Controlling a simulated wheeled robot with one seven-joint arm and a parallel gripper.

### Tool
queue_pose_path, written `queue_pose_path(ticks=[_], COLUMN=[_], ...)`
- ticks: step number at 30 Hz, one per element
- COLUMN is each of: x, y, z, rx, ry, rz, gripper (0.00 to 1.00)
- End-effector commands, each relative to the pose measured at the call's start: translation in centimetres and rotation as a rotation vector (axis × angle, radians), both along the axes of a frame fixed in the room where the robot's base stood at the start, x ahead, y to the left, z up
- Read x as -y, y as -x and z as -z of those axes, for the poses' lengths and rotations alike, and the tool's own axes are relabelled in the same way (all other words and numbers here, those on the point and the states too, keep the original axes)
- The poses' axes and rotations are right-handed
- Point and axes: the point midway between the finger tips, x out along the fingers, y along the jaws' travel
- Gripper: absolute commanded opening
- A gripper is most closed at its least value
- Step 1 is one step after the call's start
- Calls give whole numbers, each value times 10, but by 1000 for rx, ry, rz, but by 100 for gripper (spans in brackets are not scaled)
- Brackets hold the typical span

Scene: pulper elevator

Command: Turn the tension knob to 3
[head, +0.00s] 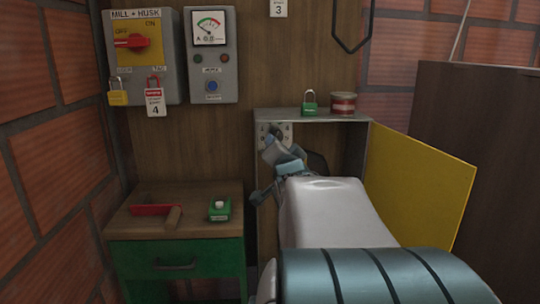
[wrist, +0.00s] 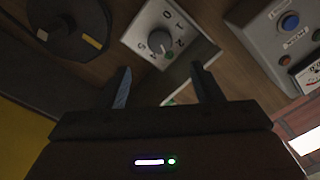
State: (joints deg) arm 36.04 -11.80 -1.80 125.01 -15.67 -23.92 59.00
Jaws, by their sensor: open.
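The tension knob (wrist: 161,43) is a round grey knob on a pale plate (wrist: 146,24) with numbers around it, seen tilted in the wrist view. I cannot read for sure which number its pointer marks. In the head view the numbered plate (head: 263,130) shows at the back left of the open cabinet, and my gripper hides the knob. My gripper (wrist: 161,68) is open and empty, its two fingers spread in front of the plate and apart from the knob. In the head view my gripper (head: 276,150) is just in front of the plate.
The cabinet (head: 305,113) has a yellow door (head: 420,185) open on the right. A dark wheel (wrist: 65,20) is beside the plate. A padlock (head: 309,103) and tin (head: 343,103) stand on top. A green drawer unit (head: 176,258) stands at left, below two wall boxes.

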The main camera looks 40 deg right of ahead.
Motion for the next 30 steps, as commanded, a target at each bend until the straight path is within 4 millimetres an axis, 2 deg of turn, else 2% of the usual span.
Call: queue_pose_path(ticks=[3, 8, 24, 28, 30], x=[-8, -13, -15, -31, -50], y=[12, 20, 21, 17, 15], z=[-1, 0, 0, 1, 5], rx=[1, 0, -7, -90, -189], ry=[2, 1, -1, -2, 1], rz=[-1, -1, -2, -24, -54], gripper=[60, 60, 60, 60, 60])
